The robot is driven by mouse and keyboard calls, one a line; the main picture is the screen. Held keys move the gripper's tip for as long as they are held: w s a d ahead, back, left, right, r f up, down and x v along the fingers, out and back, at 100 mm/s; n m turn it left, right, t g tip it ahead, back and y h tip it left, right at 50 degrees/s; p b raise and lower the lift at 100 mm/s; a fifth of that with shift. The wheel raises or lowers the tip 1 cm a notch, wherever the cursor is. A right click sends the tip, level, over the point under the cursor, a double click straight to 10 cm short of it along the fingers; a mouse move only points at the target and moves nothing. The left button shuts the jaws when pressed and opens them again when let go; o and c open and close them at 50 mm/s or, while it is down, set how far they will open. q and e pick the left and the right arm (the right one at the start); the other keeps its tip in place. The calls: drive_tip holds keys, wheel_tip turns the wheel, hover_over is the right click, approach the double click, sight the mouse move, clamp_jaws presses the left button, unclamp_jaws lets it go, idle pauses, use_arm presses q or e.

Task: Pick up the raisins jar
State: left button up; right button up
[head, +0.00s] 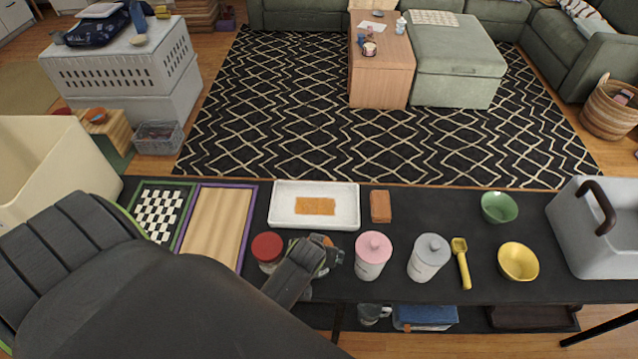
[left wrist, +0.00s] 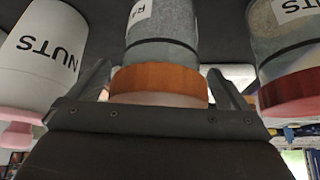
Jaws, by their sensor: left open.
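The raisins jar (left wrist: 160,50) is a grey see-through jar with an orange lid and a label starting "RA", partly cut off. It shows upside down in the left wrist view. My left gripper (left wrist: 160,82) is open, with one finger on each side of the jar near its lid; I cannot tell whether they touch it. My right gripper is not in view.
A red-lidded jar (head: 268,247) stands close on the left. A pink-lidded canister (head: 372,257), marked "NUTS" in the wrist view (left wrist: 40,50), stands close on the right. A grey-lidded canister (head: 428,258) is further right. A white tray (head: 284,219) lies behind.

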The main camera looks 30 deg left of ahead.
use_arm(q)
drive_tip(key=shift+w+f, duration=0.25)
drive_tip(key=shift+f, duration=0.05)
drive_tip(key=shift+s+r, duration=0.1)
drive_tip(key=shift+s, duration=0.1)
drive_tip(key=c, duration=1.1)
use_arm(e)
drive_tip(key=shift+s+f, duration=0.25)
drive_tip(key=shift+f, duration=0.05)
use_arm(q)
drive_tip(key=shift+r, duration=0.1)
